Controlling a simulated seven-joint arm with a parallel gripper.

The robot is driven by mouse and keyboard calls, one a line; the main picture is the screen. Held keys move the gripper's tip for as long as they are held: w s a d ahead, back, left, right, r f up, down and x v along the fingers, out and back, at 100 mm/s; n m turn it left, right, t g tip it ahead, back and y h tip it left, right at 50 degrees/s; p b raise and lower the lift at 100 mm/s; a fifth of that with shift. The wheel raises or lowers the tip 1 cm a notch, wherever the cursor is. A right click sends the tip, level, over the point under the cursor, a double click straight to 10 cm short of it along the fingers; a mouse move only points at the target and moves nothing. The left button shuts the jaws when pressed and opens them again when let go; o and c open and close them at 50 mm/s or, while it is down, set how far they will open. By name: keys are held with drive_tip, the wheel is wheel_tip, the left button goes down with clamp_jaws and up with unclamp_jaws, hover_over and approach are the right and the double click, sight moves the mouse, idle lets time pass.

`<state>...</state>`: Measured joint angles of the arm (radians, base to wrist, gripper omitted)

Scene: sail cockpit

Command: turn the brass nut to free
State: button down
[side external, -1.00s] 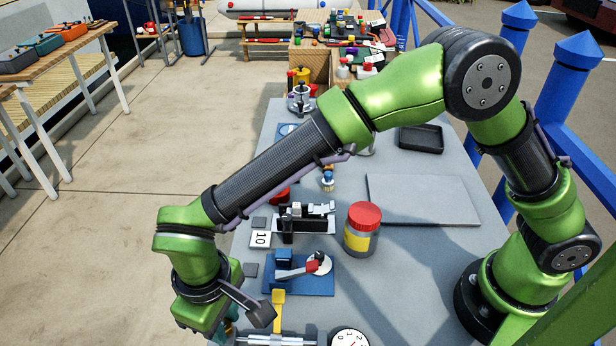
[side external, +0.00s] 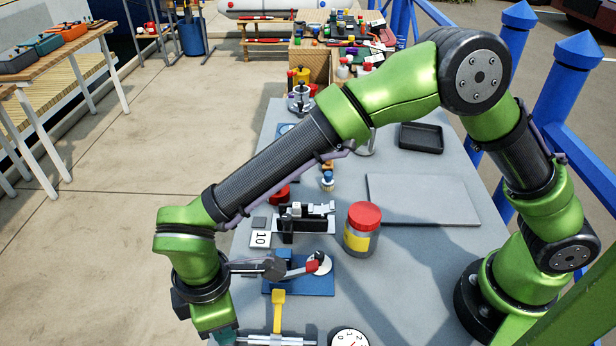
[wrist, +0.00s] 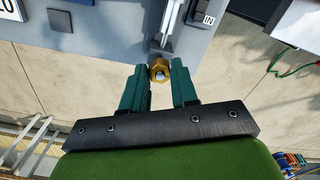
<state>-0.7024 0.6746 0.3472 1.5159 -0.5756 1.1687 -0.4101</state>
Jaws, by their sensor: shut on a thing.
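The brass nut (wrist: 159,69) is a hexagonal piece with a pale centre, at the end of a silver fitting (wrist: 171,22) by the bench edge in the wrist view. My gripper (wrist: 160,77) has its two green fingers on either side of the nut and is shut on it. In the side view, my gripper (side external: 224,335) points down at the near left edge of the bench, partly cut off by the frame. The nut is hidden there. A silver rod assembly (side external: 275,340) with a yellow lever (side external: 278,308) lies just right of the gripper.
The grey bench (side external: 400,270) holds a blue plate with a red lever (side external: 300,288), a round dial (side external: 348,338), a red-lidded jar (side external: 362,230) and a black clamp (side external: 300,222). Open floor lies left of the bench.

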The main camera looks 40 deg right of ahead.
drive_tip(key=shift+r, duration=0.1)
idle(0.4)
drive_tip(key=c, duration=0.9)
unclamp_jaws()
drive_tip(key=shift+o, duration=0.2)
wheel_tip(320, 180, up, 17)
drive_tip(key=s+d+m+t+y, duration=0.1)
drive_tip(key=d+m, duration=0.8)
drive_tip(key=d, duration=0.9)
drive_tip(key=s+d+m+t+y, duration=0.1)
drive_tip(key=s+d+m+t, duration=0.2)
drive_tip(key=d, duration=1.4)
drive_tip(key=m+t, duration=0.3)
drive_tip(key=m, duration=0.2)
drive_tip(key=shift+s+d+r+m, duration=0.35)
drive_tip(key=shift+s+d+m, duration=0.05)
